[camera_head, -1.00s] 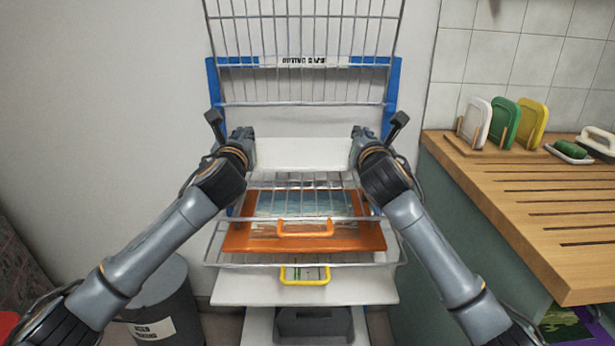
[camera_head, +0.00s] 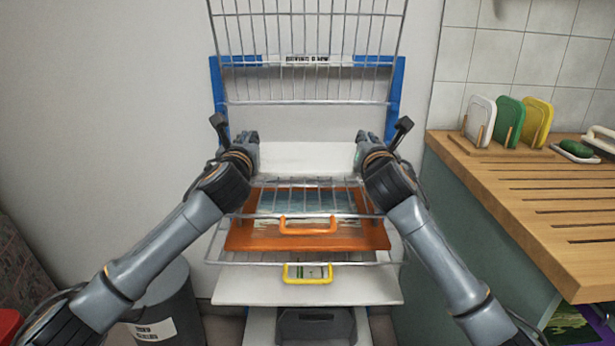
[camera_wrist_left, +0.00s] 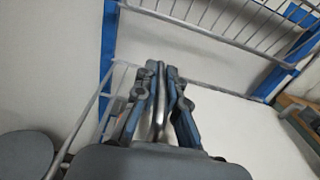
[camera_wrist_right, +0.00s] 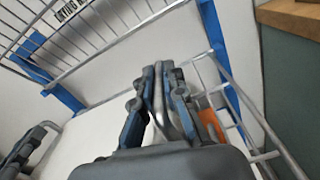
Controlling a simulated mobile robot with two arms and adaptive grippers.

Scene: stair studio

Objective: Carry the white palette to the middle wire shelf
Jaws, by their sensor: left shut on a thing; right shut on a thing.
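The white palette (camera_head: 307,157) is a pale flat slab spanning the gap between my two grippers, in front of the rack's back. My left gripper (camera_head: 251,138) is shut on a metal bar, seemingly the palette's left handle (camera_wrist_left: 158,105). My right gripper (camera_head: 363,138) is shut on a matching bar, seemingly its right handle (camera_wrist_right: 160,105). The middle wire shelf (camera_head: 310,216) shows just below and in front of the palette. I cannot tell whether the palette touches it. The palette's ends are partly hidden by my wrists.
An upper wire grid (camera_head: 305,102) slopes up above the palette on a blue frame (camera_head: 396,95). An orange tray (camera_head: 375,237) with a picture sits lower, above a white board (camera_head: 235,290). A wooden counter (camera_head: 530,220) stands close on the right, a grey bin (camera_head: 178,285) at lower left.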

